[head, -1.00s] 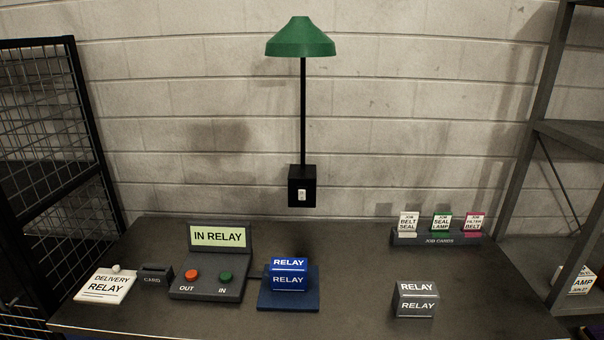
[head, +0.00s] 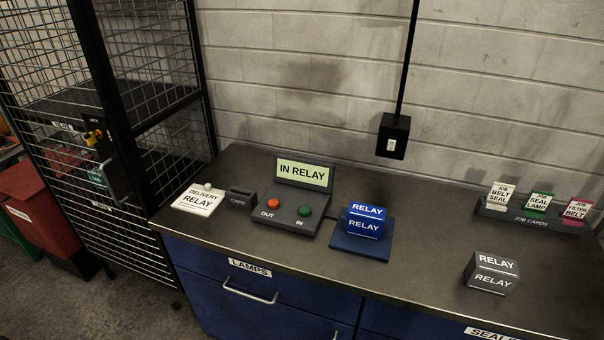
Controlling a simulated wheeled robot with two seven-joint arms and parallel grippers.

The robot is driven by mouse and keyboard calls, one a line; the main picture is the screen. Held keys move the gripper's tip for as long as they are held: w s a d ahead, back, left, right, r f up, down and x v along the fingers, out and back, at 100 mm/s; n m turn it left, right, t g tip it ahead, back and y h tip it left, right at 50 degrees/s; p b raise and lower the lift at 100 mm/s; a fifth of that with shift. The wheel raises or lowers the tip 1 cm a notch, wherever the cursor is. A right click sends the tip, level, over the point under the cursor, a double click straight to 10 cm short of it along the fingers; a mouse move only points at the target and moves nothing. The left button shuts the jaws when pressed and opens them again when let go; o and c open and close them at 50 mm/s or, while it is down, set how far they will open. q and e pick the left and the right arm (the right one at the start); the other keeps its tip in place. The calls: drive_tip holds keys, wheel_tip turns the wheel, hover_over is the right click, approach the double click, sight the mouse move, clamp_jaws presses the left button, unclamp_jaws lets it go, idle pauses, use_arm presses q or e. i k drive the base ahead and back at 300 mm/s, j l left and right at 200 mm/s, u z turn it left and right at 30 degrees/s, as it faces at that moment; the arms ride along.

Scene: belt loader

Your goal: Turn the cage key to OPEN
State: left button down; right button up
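The cage (head: 165,120), a black frame with wire mesh, stands at the left in the head view. On its front is a dark lock plate with a small yellow key (head: 95,136) in it. Small labels sit above and below the key, but they are too small to read surely, and I cannot tell the key's exact position. Neither of my grippers shows in the head view.
A dark worktop (head: 400,225) fills the right, with an IN RELAY panel (head: 295,195), a blue RELAY box (head: 366,221), a grey RELAY box (head: 491,272) and a job card rack (head: 530,215). Blue drawers (head: 255,290) are below. A red bin (head: 35,205) stands left; floor before the cage is clear.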

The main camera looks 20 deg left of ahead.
sight(91, 138)
drive_tip(key=u, duration=1.9)
